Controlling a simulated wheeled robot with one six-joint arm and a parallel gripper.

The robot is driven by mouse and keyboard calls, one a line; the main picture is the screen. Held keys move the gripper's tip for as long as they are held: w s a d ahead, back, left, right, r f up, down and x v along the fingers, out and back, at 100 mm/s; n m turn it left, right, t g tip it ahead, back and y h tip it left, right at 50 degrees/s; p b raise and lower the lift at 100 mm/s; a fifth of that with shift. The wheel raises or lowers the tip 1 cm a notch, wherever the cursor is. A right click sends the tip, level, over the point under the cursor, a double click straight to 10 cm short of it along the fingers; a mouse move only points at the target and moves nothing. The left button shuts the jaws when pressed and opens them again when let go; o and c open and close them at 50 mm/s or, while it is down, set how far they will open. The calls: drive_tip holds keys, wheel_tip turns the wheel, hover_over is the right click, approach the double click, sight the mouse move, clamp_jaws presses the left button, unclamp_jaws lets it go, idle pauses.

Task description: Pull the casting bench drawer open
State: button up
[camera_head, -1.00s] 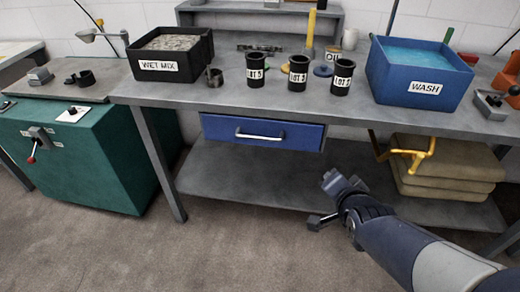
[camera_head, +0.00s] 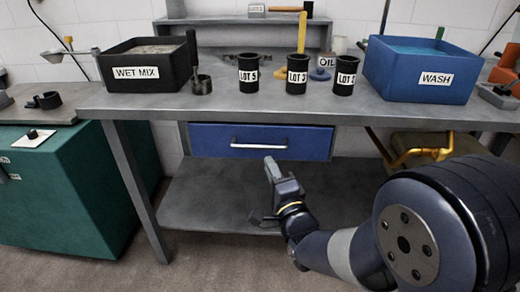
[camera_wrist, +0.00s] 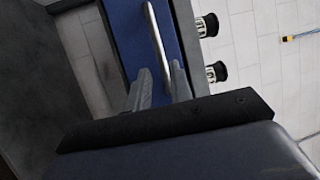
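The casting bench drawer (camera_head: 308,145) has a blue front with a pale bar handle (camera_head: 259,145). It sits under the bench top and looks shut. My gripper (camera_head: 262,190) is in front of and below the handle, and looks apart from it in the head view. In the wrist view the drawer front (camera_wrist: 128,38) and the handle (camera_wrist: 157,45) lie beyond my two fingers (camera_wrist: 160,85). The fingers are spread, with the handle's near end showing in line with the gap. Whether they touch the handle is hard to tell.
The bench top (camera_head: 220,105) carries a black wet mix tub (camera_head: 146,73), several labelled black cups (camera_head: 297,75) and a blue wash tub (camera_head: 420,80). A lower shelf (camera_head: 205,190) is below the drawer. A yellow frame (camera_head: 415,153) is to its right. A teal cabinet (camera_head: 80,190) stands left.

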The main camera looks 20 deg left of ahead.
sight(260, 147)
drive_tip(key=x, duration=0.8)
drive_tip(key=shift+w+a, duration=0.15)
clamp_jaws()
